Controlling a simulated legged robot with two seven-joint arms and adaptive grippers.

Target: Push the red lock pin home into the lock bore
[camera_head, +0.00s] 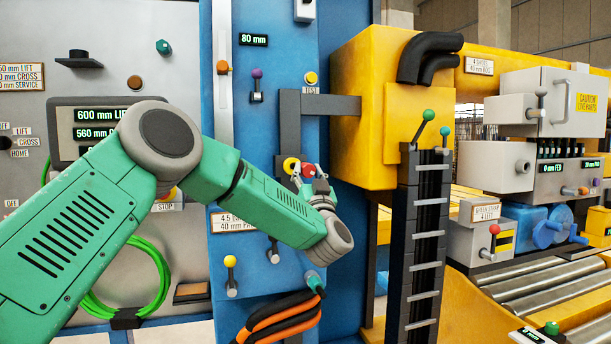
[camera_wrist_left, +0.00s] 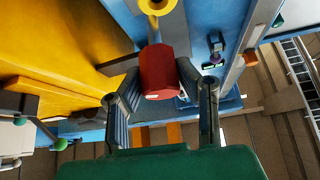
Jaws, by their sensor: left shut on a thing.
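The red lock pin (camera_wrist_left: 160,72) shows as a red cylinder between the fingers of my left gripper (camera_wrist_left: 160,88) in the left wrist view. The gripper is shut on it. A yellow ring (camera_wrist_left: 157,5), which appears to be the mouth of the lock bore, lies just beyond the pin. I cannot tell how far the pin's shaft is in the bore. In the head view the red pin (camera_head: 309,171) is beside the yellow ring (camera_head: 291,165) on the blue panel. My left gripper (camera_head: 314,176) is at the pin, partly hidden by its wrist. My right gripper is not in view.
A grey bracket (camera_head: 290,115) stands out above the ring. The yellow machine housing (camera_head: 365,100) and a dark slotted column (camera_head: 425,240) stand close to the right. A yellow-knobbed lever (camera_head: 230,270) and orange-black hoses (camera_head: 280,320) are below the arm.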

